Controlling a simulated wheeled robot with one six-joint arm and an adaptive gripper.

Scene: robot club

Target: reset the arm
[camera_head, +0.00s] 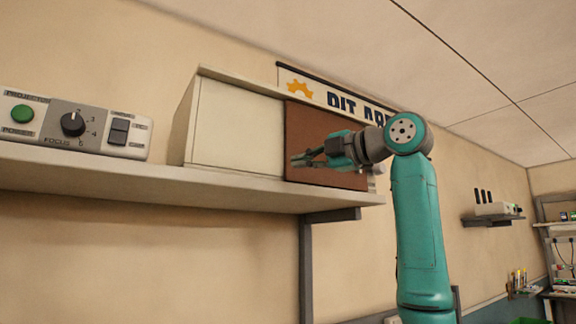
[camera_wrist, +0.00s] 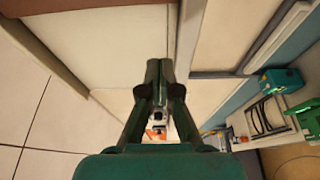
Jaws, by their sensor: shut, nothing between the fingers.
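My teal arm rises at the right of the head view and bends left at its top joint. My gripper (camera_head: 298,160) points left in front of the brown panel of the wall cabinet (camera_head: 236,125), near that panel's edge with the cream front. In the wrist view my gripper (camera_wrist: 161,78) has its fingers close together, with nothing seen held between them. Whether the fingers touch the cabinet cannot be told.
The cabinet stands on a long wall shelf (camera_head: 110,180). A control box (camera_head: 75,124) with a green button, knob and switch sits at the left. A smaller shelf (camera_head: 492,220) is on the far wall. In the wrist view, a green item (camera_wrist: 281,79) lies at the right.

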